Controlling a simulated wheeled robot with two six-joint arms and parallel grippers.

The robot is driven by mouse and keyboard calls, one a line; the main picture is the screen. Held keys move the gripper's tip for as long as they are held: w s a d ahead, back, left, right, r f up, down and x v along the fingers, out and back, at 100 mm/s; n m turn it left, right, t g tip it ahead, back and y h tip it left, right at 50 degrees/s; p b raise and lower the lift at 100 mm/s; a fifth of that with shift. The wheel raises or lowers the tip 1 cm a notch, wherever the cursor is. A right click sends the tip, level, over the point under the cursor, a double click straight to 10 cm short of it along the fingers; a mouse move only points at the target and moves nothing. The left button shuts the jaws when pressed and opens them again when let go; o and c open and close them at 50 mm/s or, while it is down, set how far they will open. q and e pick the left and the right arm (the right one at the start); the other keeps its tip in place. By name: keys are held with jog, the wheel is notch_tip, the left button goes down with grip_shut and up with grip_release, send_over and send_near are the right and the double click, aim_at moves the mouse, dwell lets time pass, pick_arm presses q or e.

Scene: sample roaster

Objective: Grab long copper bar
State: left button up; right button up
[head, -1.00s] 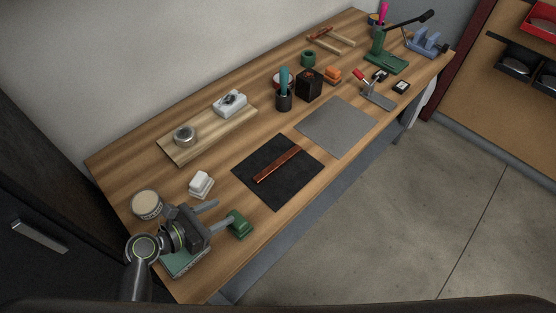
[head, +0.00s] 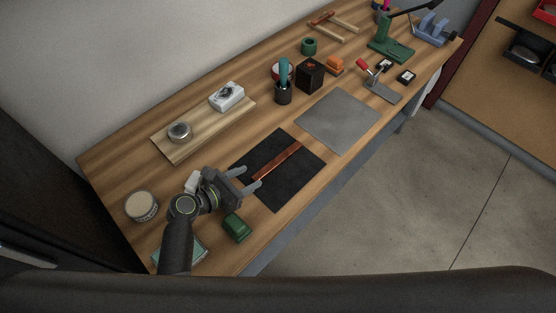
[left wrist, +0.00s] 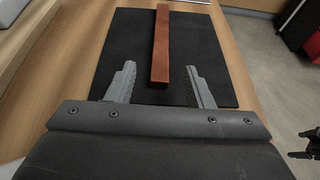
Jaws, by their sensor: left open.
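The long copper bar (head: 279,160) lies flat on a black mat (head: 285,187) on the wooden bench. In the left wrist view, the bar (left wrist: 161,48) runs away from me down the middle of the mat (left wrist: 210,60). My left gripper (head: 251,178) is open and empty at the near left edge of the mat, close to the bar's near end. In the left wrist view, its two fingers (left wrist: 163,86) stand either side of the bar's line, apart from the bar. I cannot tell their height above the mat. A dark gripper-like shape at the right edge of that view is partly cut off.
A green block (head: 237,227) sits just below my left gripper. A round tin (head: 141,205) and a partly hidden white block (head: 193,181) are to its left. A grey plate (head: 337,120) lies beyond the mat. A wooden board (head: 196,137) lies at the back.

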aim_at(271, 165)
pick_arm(q)
jog(key=shift+x, duration=1.6)
jog(key=x, duration=0.4)
jog(key=shift+w+d, duration=0.2)
jog(key=shift+d, duration=0.1)
pick_arm(e)
jog(key=shift+w+f, duration=0.1)
jog(key=shift+w, duration=0.65)
pick_arm(q)
jog(key=shift+c, duration=0.5)
grip_shut()
pick_arm(e)
jog(key=shift+s+d, duration=0.1)
pick_arm(q)
jog(key=shift+r, duration=0.1)
